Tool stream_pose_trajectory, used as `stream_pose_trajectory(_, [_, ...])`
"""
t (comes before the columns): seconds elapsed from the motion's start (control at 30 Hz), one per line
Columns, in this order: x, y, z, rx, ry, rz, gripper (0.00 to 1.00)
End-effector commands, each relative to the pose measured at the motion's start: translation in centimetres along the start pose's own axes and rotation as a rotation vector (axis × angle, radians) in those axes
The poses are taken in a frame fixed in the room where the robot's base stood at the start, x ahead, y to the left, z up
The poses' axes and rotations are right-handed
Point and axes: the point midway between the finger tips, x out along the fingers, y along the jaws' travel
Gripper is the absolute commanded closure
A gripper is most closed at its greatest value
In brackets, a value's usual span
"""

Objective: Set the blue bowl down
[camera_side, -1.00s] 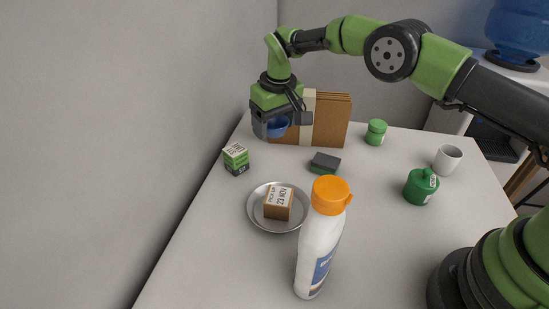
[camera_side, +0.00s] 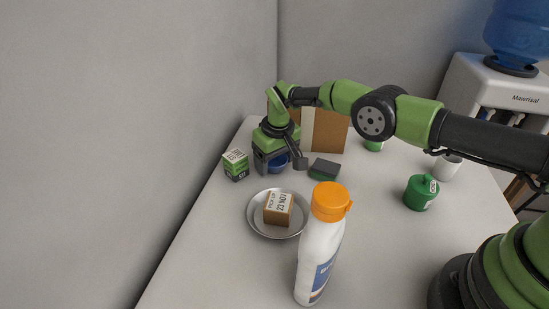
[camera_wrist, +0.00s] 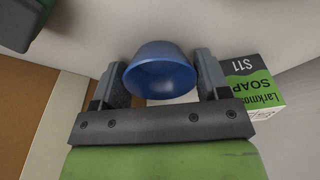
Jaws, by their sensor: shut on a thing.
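The blue bowl (camera_side: 279,162) is between the fingers of my gripper (camera_side: 272,166) in the side view, low over the counter behind the metal dish. In the wrist view the bowl (camera_wrist: 160,71) sits between the two grey fingers of my gripper (camera_wrist: 161,80), which are shut on it.
A green-and-white soap box (camera_side: 236,164) stands just left of my gripper. A dark green sponge (camera_side: 324,168) lies to the right. A metal dish (camera_side: 252,224) with a small brown box (camera_side: 278,208) is in front. A white bottle (camera_side: 320,250) stands nearer the camera.

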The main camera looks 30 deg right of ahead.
Motion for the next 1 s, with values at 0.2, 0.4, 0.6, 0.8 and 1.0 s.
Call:
stream_pose_trajectory(0.2, [0.1,0.0,0.0,0.0,0.0,0.0,0.2])
stream_pose_trajectory(0.4, [0.0,0.0,0.0,0.0,-0.001,0.0,0.2])
stream_pose_trajectory(0.6, [-1.3,0.0,-0.1,-0.001,0.001,0.0,0.2])
stream_pose_trajectory(0.8, [-4.0,0.0,-0.1,-0.001,0.003,-0.001,0.2])
stream_pose_trajectory(1.0, [-8.4,0.0,-0.1,-0.001,0.004,0.0,0.2])
